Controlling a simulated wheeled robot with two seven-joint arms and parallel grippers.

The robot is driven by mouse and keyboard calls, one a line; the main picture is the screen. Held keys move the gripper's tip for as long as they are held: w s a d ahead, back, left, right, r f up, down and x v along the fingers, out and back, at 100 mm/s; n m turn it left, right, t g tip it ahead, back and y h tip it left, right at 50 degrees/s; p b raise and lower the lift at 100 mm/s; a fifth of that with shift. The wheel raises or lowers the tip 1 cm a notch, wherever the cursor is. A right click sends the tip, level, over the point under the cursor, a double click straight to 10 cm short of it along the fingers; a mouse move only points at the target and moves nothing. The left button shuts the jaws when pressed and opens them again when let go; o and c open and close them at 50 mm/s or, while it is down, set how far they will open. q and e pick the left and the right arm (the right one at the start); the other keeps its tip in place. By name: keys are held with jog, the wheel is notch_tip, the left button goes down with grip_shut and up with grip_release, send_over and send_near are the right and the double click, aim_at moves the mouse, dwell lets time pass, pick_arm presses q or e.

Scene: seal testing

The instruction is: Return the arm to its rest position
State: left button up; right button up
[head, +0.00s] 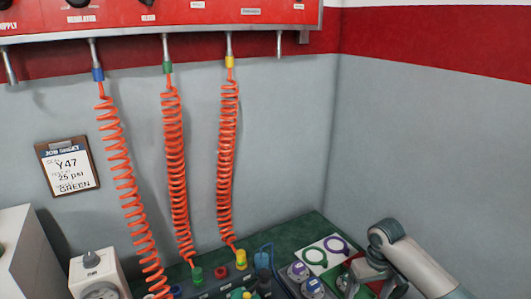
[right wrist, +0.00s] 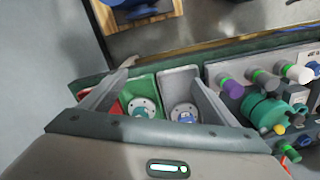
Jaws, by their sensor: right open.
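My right arm (head: 415,262) comes in from the lower right in the head view, bent, with its gripper (head: 360,279) low over the right end of the green bench. In the right wrist view my right gripper (right wrist: 163,73) has its two fingers spread wide apart, with nothing held between them. Beyond the fingers lie a green bin (right wrist: 143,86) and a grey bin (right wrist: 181,76), each with a pale round part inside. A red bin (right wrist: 83,88) shows partly at the left finger. My left gripper is not in view.
Orange coiled hoses (head: 175,160) hang from the red panel (head: 170,17) to the bench. A job ticket (head: 68,166) is on the wall. A white card with rings (head: 325,252) lies near my gripper. A manifold with knobs (right wrist: 262,90) stands right of the bins.

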jog(key=s+a+f+n+t+y, duration=0.1)
jog(key=s+a+f, duration=0.45)
jog(key=s, duration=0.25)
jog(key=s+a+f+n+y, duration=0.1)
jog(key=s+a+f, duration=0.45)
jog(key=s, duration=0.35)
jog(key=s+d+r+m+t+h, duration=0.1)
jog(key=s+d+r, duration=0.1)
jog(key=s, duration=0.8)
jog(key=s+d+r+m+t+h, duration=0.1)
jog(key=s+d, duration=0.1)
jog(key=s, duration=0.8)
jog(key=w+a+f+t, duration=0.1)
jog(key=w+f, duration=0.1)
jog(key=f, duration=1)
jog(key=w+a+f+t, duration=0.1)
jog(key=w+a+f, duration=0.15)
jog(key=f, duration=0.85)
jog(key=s+f, duration=0.3)
jog(key=f, duration=0.4)
jog(key=s+f+y, duration=0.1)
jog(key=s+f, duration=0.2)
jog(key=f, duration=0.5)
jog(key=shift+s+f+n+t, duration=0.2)
jog(key=shift+s+n+t, duration=0.1)
jog(key=shift+n, duration=0.1)
